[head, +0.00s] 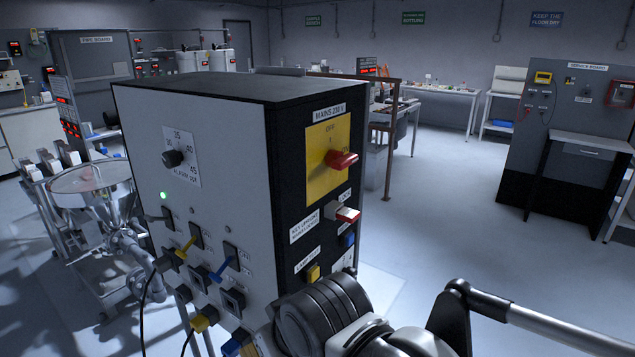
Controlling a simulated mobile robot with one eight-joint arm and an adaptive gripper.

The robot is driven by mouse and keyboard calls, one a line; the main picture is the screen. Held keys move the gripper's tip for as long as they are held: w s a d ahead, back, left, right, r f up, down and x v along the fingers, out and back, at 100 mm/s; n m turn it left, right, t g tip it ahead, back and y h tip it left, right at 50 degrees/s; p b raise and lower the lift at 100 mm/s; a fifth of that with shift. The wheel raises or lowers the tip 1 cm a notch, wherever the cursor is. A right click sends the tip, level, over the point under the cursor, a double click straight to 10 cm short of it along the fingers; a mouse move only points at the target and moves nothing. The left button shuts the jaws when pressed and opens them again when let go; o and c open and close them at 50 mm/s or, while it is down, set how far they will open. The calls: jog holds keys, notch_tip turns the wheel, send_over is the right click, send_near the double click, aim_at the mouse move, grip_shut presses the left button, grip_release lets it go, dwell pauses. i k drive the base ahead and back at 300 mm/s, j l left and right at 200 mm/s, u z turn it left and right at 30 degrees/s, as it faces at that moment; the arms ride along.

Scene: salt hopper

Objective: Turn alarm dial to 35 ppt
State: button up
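The alarm dial (173,158) is a small black knob on a white plate on the pale left face of a large control box. The plate carries printed numbers including 35 at the top and 45 at the lower right, with a small label along its bottom edge. The knob's pointer is too small to read surely. Nothing touches the dial. My gripper is not in view. Only parts of my arm show along the bottom edge, to the right of and below the dial.
The control box (195,86) also carries a red mains switch (341,159), a green lamp (163,195) and several switches and sockets with cables below the dial. A metal funnel (90,178) stands left of the box. Open floor lies to the right.

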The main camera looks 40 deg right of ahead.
aim_at(172, 159)
jog(key=l+z, duration=0.25)
jog(key=z, duration=0.15)
jog(key=i+l+z, duration=0.15)
jog(key=z, duration=0.3)
jog(key=i+l+z, duration=0.15)
jog(key=z, duration=0.25)
jog(key=i+l+u, duration=0.3)
jog(key=u, duration=0.15)
jog(key=i+l+u, duration=0.25)
jog(key=u, duration=0.25)
jog(key=i+l+u, duration=0.15)
jog(key=l+u, duration=0.3)
jog(key=l, duration=0.15)
jog(key=i+l+u, duration=0.1)
jog(key=l+u, duration=0.85)
jog(key=k+l+u, duration=0.15)
jog(key=l+u, duration=0.35)
jog(key=l, duration=0.1)
